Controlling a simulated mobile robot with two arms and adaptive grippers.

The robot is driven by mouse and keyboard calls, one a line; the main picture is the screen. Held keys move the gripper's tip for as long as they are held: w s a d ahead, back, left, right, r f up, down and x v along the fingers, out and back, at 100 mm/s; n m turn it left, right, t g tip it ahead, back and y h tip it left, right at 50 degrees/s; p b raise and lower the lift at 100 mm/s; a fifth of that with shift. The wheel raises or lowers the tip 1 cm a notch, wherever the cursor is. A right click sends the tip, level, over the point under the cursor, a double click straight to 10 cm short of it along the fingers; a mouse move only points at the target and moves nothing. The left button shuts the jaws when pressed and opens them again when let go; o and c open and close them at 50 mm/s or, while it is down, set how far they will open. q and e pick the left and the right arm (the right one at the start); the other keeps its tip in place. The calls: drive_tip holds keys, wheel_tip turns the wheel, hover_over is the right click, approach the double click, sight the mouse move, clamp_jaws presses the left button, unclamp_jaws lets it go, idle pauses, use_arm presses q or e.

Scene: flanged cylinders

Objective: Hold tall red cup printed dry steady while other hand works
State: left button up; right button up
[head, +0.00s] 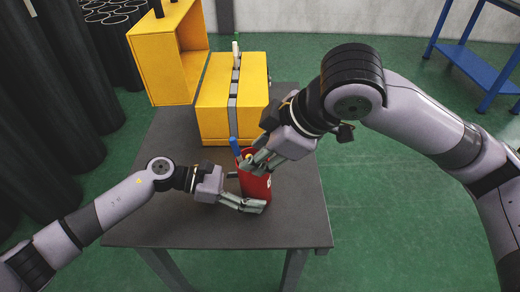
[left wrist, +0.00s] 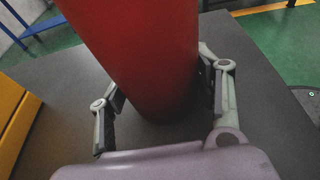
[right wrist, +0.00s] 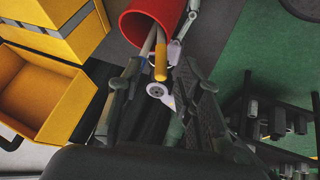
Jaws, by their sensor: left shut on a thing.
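The tall red cup (head: 260,186) stands upright near the front right of the dark table. In the left wrist view its red side (left wrist: 150,55) fills the space between the fingers. My left gripper (head: 250,205) is shut on its lower part. My right gripper (head: 255,162) is open over the cup's mouth. In the right wrist view the mouth (right wrist: 136,20) shows at the top, with sticks and a yellow-tipped handle (right wrist: 160,62) leaning out between the right fingers. A blue handle (head: 235,146) also rises from the cup. I cannot read any print on it.
A yellow box (head: 220,110) with a grey strip stands behind the cup on the table (head: 165,225). An open yellow bin (head: 168,65) is farther back. Dark cylinders stand at the left; a blue rack (head: 470,60) is at the right. The table's front left is clear.

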drive_tip(key=shift+r, duration=0.1)
drive_tip(key=v, duration=1.2)
idle(1.3)
use_arm(q)
drive_tip(key=o, duration=0.9)
drive_tip(key=shift+o, duration=0.2)
